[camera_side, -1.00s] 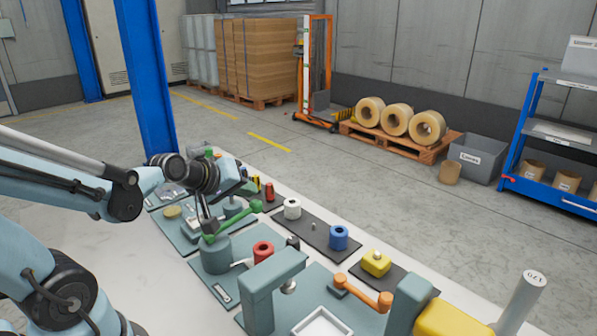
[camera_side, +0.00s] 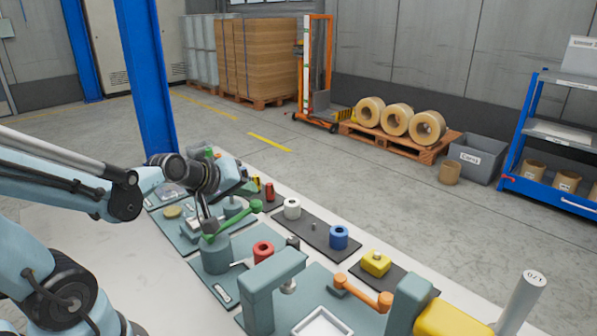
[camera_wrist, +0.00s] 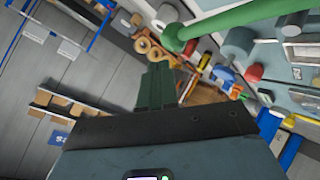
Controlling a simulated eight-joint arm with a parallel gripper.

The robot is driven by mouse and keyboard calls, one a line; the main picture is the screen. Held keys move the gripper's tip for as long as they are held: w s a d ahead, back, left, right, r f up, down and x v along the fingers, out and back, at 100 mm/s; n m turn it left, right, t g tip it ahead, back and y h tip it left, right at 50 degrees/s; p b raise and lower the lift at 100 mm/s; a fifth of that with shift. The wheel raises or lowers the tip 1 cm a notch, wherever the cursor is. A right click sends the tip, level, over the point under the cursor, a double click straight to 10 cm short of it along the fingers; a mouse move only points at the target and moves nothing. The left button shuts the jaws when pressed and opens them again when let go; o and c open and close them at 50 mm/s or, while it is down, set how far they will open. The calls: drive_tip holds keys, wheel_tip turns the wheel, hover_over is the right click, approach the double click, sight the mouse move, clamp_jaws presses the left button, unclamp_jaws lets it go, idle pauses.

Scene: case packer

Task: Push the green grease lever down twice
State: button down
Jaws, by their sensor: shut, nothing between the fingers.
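The green grease lever (camera_side: 236,218) has a round knob at its right end and slants up to the right from the top of a grey-teal round housing (camera_side: 215,256). My gripper (camera_side: 208,225) points down close above the lever's lower left end in the side view. I cannot tell whether it touches the lever. In the wrist view the lever (camera_wrist: 240,14) crosses the top as a thick green bar, and my gripper's shut fingers (camera_wrist: 157,68) sit below it and to its left, with nothing between them.
Near the lever are a red spool (camera_side: 263,251), a white spool (camera_side: 292,208) and a blue spool (camera_side: 339,237). A grey-teal bracket (camera_side: 262,290) stands in front, with an orange handle (camera_side: 365,293) to its right. A yellow block (camera_side: 376,263) sits on a dark plate.

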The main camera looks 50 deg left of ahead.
sight(253, 202)
drive_tip(key=shift+f, duration=0.15)
idle(0.7)
drive_tip(key=shift+f, duration=0.3)
drive_tip(key=shift+w+f, duration=0.25)
drive_tip(key=shift+f, duration=1.05)
idle(1.5)
idle(0.5)
drive_tip(key=shift+s+r, duration=0.15)
drive_tip(key=shift+r, duration=0.75)
drive_tip(key=shift+s+r, duration=0.15)
drive_tip(key=shift+r, duration=0.7)
drive_tip(key=shift+s+r, duration=0.2)
drive_tip(key=shift+r, duration=1.05)
drive_tip(key=shift+s+r, duration=0.15)
drive_tip(key=shift+r, duration=1.05)
